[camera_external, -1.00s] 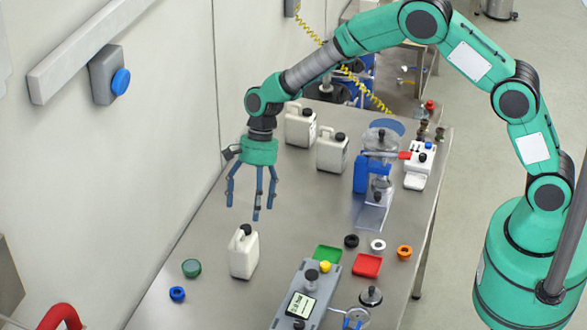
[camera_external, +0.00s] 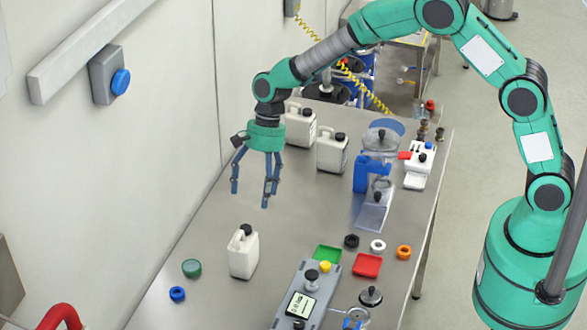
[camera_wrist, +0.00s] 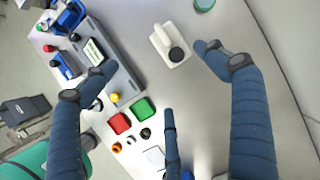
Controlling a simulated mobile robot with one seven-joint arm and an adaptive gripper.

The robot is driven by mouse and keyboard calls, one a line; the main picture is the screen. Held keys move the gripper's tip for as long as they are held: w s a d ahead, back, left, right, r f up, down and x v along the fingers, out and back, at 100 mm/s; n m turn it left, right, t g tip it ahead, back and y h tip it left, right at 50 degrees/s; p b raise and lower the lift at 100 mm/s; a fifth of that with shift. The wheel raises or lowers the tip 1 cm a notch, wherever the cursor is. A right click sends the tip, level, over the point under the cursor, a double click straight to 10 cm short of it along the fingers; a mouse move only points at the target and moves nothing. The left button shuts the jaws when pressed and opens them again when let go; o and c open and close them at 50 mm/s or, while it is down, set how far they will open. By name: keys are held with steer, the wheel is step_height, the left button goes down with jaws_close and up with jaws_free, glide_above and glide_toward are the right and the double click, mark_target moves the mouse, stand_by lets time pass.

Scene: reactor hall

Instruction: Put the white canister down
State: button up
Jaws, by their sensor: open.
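A white canister (camera_external: 243,252) with a black cap stands upright on the steel table, near the front in the external view. It also shows in the wrist view (camera_wrist: 170,45), seen from above, near the tip of one finger in the picture. My gripper (camera_external: 257,192) hangs above the table, fingers pointing down and spread open, with nothing between them. It is above and behind the canister, clear of it. Two more white canisters with black caps, one at the back (camera_external: 300,125) and one beside it (camera_external: 332,152), stand behind my gripper.
A grey device with a display (camera_external: 303,292) stands right of the canister. Near it lie a green tray (camera_external: 328,254), a red tray (camera_external: 367,265) and several rings. A green cap (camera_external: 191,268) and a blue ring (camera_external: 177,294) lie left. The wall borders the table's left side.

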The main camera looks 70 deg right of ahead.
steer(key=s+d+r+n+t+h, duration=0.15)
steer(key=s+r+n, duration=0.25)
steer(key=s+r, duration=0.65)
steer(key=s+d+r+n+t, duration=0.15)
steer(key=s+r+n, duration=0.25)
steer(key=s+r, duration=0.65)
steer(key=s+d+r+n+h, duration=0.1)
steer(key=s+d+r+n, duration=0.1)
steer(key=s, duration=0.6)
steer(key=s+d+r+n+t, duration=0.1)
steer(key=s+d+r+n, duration=0.1)
steer(key=s, duration=0.6)
steer(key=s+d+r+n+t+h, duration=0.1)
steer(key=s+r+n, duration=0.3)
steer(key=s, duration=0.5)
steer(key=shift+d+r+n+h, duration=0.15)
steer(key=shift+d+n+h, duration=0.25)
steer(key=shift+d, duration=0.1)
step_height(320, 180, down, 14)
steer(key=b, duration=1.4)
steer(key=shift+r, duration=0.1)
